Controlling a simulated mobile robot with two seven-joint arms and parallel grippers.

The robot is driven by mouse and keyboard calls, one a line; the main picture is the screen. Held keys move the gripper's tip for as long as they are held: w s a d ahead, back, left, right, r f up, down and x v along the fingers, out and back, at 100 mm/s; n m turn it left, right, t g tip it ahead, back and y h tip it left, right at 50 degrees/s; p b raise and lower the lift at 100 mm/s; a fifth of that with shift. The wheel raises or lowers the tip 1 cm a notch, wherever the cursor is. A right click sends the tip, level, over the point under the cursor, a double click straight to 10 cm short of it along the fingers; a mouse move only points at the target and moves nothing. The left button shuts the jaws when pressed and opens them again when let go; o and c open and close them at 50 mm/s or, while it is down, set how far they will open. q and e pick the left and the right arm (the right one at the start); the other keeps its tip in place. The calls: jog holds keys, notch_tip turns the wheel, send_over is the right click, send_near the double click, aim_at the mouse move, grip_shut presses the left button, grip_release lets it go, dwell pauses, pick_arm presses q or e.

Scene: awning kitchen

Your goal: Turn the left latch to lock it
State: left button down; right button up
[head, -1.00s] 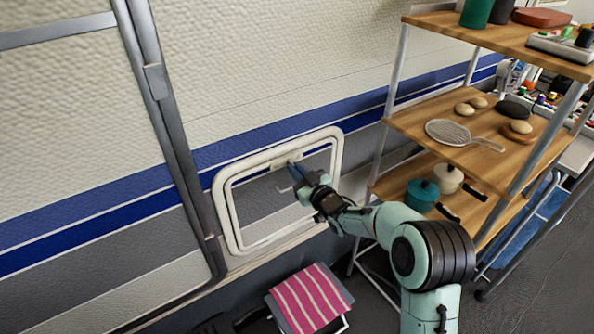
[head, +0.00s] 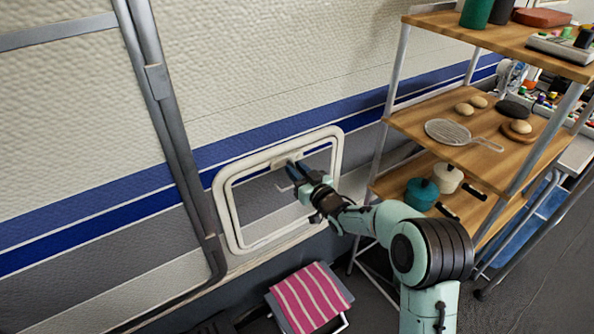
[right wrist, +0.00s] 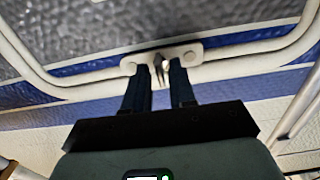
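The latch shows as a pale plate (head: 286,161) on the upper edge of the white-framed hatch (head: 232,222) in the trailer wall. In the right wrist view the latch plate (right wrist: 190,54) has a small knob (right wrist: 159,68) at its middle. My right gripper (head: 293,170) is at the latch, with its two dark fingers apart. In the right wrist view the gripper (right wrist: 160,80) has one finger on each side of the knob, with a gap showing between. The fingertips overlap the plate in view; I cannot tell whether they touch it. My left gripper is out of view.
A wooden shelf rack (head: 444,128) with pots, a strainer and stones stands close to the right of my right arm. A stool with a pink striped cloth (head: 311,299) stands below the hatch. A grey vertical rail (head: 176,140) runs left of the hatch.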

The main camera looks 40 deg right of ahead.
dwell(0.3)
